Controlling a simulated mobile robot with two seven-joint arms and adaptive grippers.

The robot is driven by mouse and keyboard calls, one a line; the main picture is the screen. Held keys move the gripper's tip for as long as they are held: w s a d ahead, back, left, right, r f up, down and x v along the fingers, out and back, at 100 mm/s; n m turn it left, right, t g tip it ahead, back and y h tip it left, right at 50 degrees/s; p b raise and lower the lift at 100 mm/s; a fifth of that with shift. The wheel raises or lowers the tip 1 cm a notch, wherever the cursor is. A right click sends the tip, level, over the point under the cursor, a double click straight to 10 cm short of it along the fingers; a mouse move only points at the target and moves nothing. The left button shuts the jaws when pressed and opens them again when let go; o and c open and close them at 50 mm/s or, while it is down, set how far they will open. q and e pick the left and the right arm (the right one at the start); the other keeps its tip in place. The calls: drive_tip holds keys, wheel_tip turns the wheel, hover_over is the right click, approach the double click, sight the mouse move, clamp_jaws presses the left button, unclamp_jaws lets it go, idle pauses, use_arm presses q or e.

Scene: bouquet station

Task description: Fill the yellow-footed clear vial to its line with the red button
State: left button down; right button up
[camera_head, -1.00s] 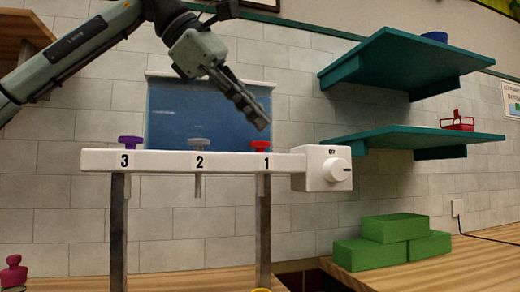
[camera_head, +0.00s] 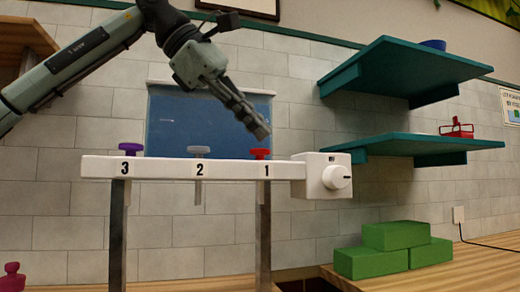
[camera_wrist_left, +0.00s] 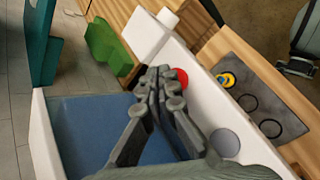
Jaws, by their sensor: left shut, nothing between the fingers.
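My left gripper (camera_head: 262,134) is shut and empty, with its fingertips just above the red button (camera_head: 260,154) at outlet 1 of the white dispenser bar (camera_head: 228,167). A small gap shows between them in the head view. In the left wrist view the shut fingertips (camera_wrist_left: 166,78) are beside and partly in front of the red button (camera_wrist_left: 181,77). My right gripper is not in view.
Purple (camera_head: 130,149) and grey (camera_head: 199,150) buttons top outlets 3 and 2. A white dial box (camera_head: 320,177) ends the bar at right. A blue tank (camera_head: 190,122) stands behind. Green blocks (camera_head: 395,235) sit at right below teal shelves (camera_head: 425,143). The plate has empty ring marks.

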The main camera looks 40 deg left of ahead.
use_arm(q)
drive_tip(key=shift+f, duration=0.15)
idle(0.5)
drive_tip(key=shift+f, duration=0.25)
drive_tip(key=shift+f+b, duration=0.4)
drive_tip(key=shift+f, duration=0.25)
idle(0.9)
drive_tip(key=shift+r, duration=0.15)
drive_tip(key=shift+r+p, duration=0.95)
drive_tip(key=shift+p, duration=0.25)
